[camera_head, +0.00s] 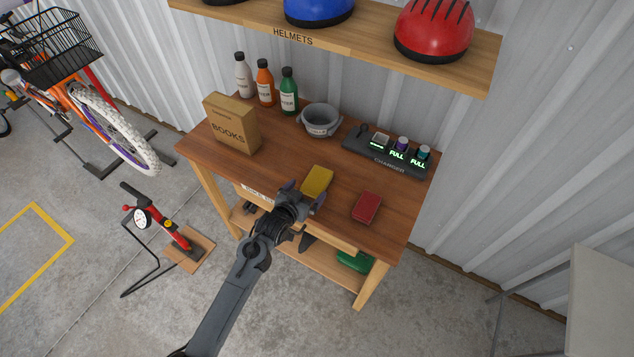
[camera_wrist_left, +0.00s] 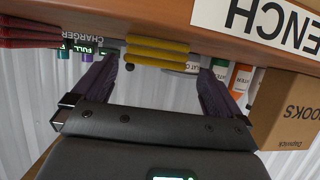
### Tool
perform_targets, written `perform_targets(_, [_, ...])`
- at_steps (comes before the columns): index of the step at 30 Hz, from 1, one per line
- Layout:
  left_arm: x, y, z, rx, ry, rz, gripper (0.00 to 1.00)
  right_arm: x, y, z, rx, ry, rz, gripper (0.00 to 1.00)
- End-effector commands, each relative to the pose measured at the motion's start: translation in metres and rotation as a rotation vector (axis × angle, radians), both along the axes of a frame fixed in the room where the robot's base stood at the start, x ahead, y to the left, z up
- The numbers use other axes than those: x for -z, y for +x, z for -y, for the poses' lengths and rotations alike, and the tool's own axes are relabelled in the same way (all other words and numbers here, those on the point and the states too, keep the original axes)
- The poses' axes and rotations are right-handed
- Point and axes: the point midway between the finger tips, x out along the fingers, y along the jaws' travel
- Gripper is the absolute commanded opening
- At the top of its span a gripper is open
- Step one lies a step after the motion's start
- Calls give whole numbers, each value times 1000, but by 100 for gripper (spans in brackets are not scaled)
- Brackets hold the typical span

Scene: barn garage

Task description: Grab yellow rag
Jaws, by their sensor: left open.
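The yellow rag (camera_head: 317,180) lies folded on the wooden bench near its front edge. In the left wrist view, the yellow rag (camera_wrist_left: 160,52) shows its folded layers between my two purple fingers, beyond them. My left gripper (camera_head: 304,194) is open at the front edge of the bench, just before the rag; its fingers (camera_wrist_left: 158,72) are spread wide and nothing is held. Whether a finger touches the rag cannot be told. A red rag (camera_head: 367,207) lies to the right of the yellow one. My right gripper is not in view.
The bench (camera_head: 270,158) also bears a books box (camera_head: 232,124), several bottles (camera_head: 265,83), a grey pot (camera_head: 320,120) and a charger (camera_head: 387,155). A helmet shelf (camera_head: 340,45) hangs above. A bike pump (camera_head: 165,225) stands on the floor at left.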

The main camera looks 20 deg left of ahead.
Motion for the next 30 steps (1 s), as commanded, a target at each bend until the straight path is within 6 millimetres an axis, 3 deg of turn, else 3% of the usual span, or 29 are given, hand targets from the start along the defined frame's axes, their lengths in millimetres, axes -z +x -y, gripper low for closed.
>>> perform_targets(12, [14, 41, 11, 0, 0, 0, 100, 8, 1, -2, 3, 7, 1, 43])
perform_targets(23, [16, 47, 12, 0, 0, 0, 100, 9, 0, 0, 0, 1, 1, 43])
perform_targets(30, [16, 46, 12, 0, 0, 0, 65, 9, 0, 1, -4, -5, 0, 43])
